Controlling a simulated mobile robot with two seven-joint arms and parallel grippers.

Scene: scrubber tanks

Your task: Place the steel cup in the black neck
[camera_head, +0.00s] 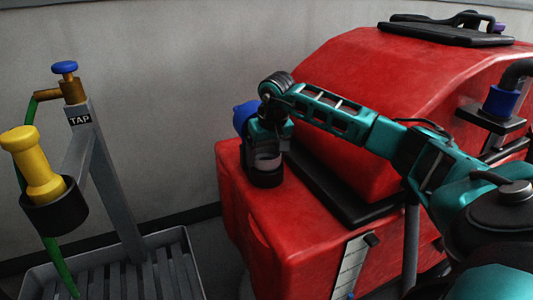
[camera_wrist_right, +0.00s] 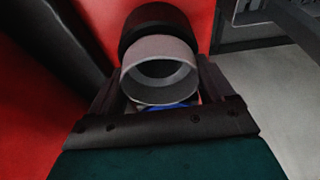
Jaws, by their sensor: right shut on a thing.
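My right gripper (camera_head: 267,147) is shut on the steel cup (camera_head: 266,162), a pale grey ring-shaped piece showing just below the jaws in the head view. The cup (camera_wrist_right: 160,68) also shows in the right wrist view, with its round opening facing the camera and a dark finger on each side. The black neck (camera_head: 266,179) stands on the front left of the red tank, directly below the cup. In the wrist view the neck (camera_wrist_right: 150,20) shows behind the cup's upper edge. I cannot tell whether the cup has entered it. My left gripper is not in view.
The red tank (camera_head: 300,235) has a black strip (camera_head: 335,193) beside the neck. A blue part (camera_head: 243,113) shows behind my right gripper. At left stand a tap frame (camera_head: 112,185) and a yellow piece (camera_head: 38,165) in a black holder (camera_head: 57,210).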

